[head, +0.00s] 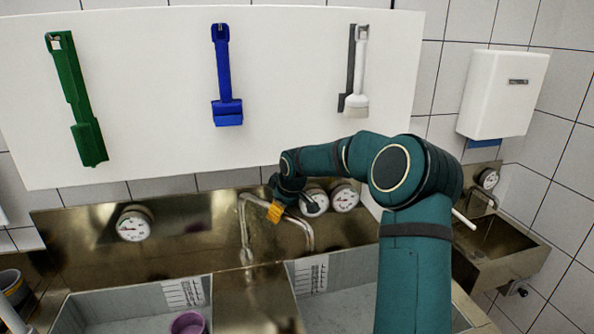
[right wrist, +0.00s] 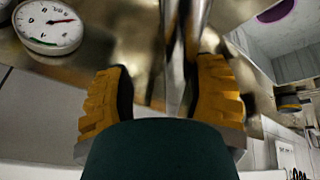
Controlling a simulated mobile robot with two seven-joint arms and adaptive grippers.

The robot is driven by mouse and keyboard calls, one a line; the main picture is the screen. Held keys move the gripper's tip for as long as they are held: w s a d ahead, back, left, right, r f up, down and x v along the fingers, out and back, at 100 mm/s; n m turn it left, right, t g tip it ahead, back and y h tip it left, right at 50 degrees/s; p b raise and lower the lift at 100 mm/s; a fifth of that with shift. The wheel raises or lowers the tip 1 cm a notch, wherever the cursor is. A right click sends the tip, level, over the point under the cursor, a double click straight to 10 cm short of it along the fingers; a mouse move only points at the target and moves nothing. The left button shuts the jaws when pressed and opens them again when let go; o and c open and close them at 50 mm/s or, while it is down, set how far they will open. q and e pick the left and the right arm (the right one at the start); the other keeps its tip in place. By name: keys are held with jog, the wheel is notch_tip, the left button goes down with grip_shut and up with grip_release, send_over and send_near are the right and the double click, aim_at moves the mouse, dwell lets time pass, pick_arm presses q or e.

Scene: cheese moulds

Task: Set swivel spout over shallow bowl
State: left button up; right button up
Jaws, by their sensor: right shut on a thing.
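The metal swivel spout (head: 294,219) rises between the two basins. Its outlet end hangs down on the right, near the left edge of the right basin. My right gripper (head: 275,211) is shut on the spout's upper pipe; in the right wrist view the spout (right wrist: 178,60) runs between the orange fingers, and the contact itself is partly hidden. The shallow bowl (head: 188,323) is purple and sits in the left basin, cut off by the lower picture edge. A purple piece of it shows at the top of the right wrist view (right wrist: 276,10). The left gripper is out of view.
The left basin (head: 90,306) and right basin (head: 345,268) have grey walls with marked scales. Round gauges (head: 133,225) sit on the steel backsplash behind. Green, blue and white brushes hang on the wall board (head: 290,50). A small steel sink (head: 500,240) stands at right.

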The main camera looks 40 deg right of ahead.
jog(key=s+d+r+n+p, duration=0.1)
jog(key=s+r, duration=0.3)
jog(key=r, duration=0.6)
jog(key=shift+d+n+y, duration=0.3)
jog(key=shift+d, duration=0.15)
